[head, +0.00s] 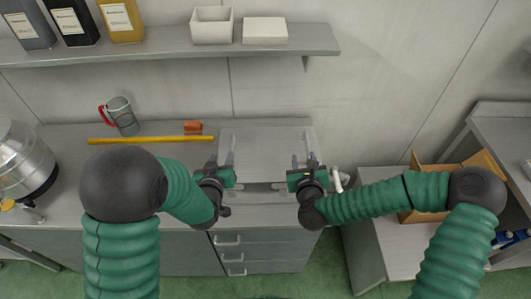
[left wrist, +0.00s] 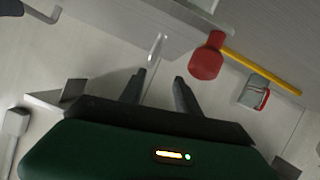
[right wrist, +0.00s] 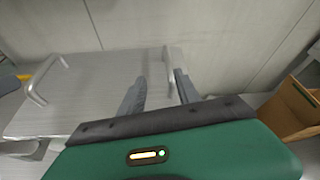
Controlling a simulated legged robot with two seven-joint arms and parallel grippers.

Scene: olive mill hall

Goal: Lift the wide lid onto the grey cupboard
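In the left wrist view the left handle (left wrist: 156,47) shows just beyond the parted fingertips. In the right wrist view the right handle (right wrist: 170,60) stands near the tips of the parted fingers. Both grippers look open. A low grey cupboard (head: 378,248) stands right of the counter.
An open cardboard box (head: 409,216) occupies the cupboard's back right. A yellow bar (head: 150,139), grey mug (head: 123,117) and small red-brown object (head: 193,127) lie left of the lid. A steel vessel (head: 22,160) stands far left. A shelf (head: 180,46) hangs above.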

